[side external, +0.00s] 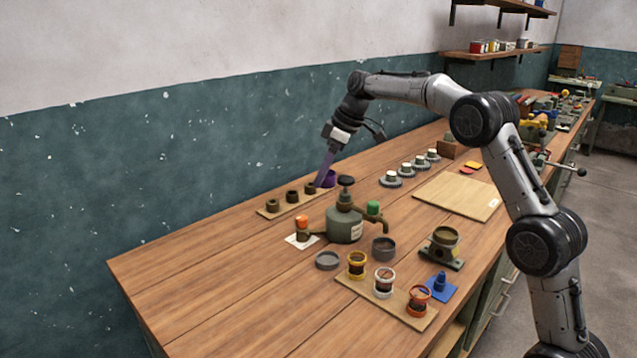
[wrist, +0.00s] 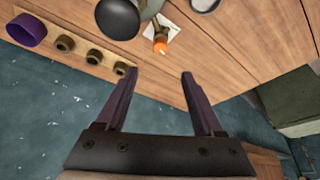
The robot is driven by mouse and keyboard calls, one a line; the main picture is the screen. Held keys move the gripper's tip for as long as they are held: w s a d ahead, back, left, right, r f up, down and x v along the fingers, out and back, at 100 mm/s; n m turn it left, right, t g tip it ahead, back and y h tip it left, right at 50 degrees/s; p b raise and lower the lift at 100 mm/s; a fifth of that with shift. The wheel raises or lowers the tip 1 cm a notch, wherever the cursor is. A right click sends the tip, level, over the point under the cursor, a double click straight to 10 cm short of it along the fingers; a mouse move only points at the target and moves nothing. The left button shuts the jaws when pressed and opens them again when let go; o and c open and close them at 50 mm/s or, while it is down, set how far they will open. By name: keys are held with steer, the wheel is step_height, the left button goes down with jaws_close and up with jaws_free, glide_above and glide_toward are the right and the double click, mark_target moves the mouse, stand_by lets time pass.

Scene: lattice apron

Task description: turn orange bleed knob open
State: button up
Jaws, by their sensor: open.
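The orange bleed knob (side external: 302,221) sits on top of a small olive fitting (side external: 303,235) at the left end of a pipe from the olive tank (side external: 345,226). A white card (side external: 290,239) lies under the fitting. In the side view my gripper (side external: 322,184) is behind the tank, above the back of the bench and apart from the knob.
A green knob (side external: 374,207) is on the tank's right pipe, and a black cap (side external: 346,181) tops the tank. A wooden strip (side external: 266,211) with several dark rings and a purple ring (side external: 329,178) lie behind. The bench's left end is clear.

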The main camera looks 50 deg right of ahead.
steer(key=shift+r, duration=0.1)
stand_by(0.3)
steer(key=m+g+h, duration=0.2)
steer(key=m+h, duration=0.4)
steer(key=m, duration=1.2)
glide_toward(302, 218)
steer(key=x, duration=0.9)
steer(key=shift+w+r, duration=0.1)
jaws_close()
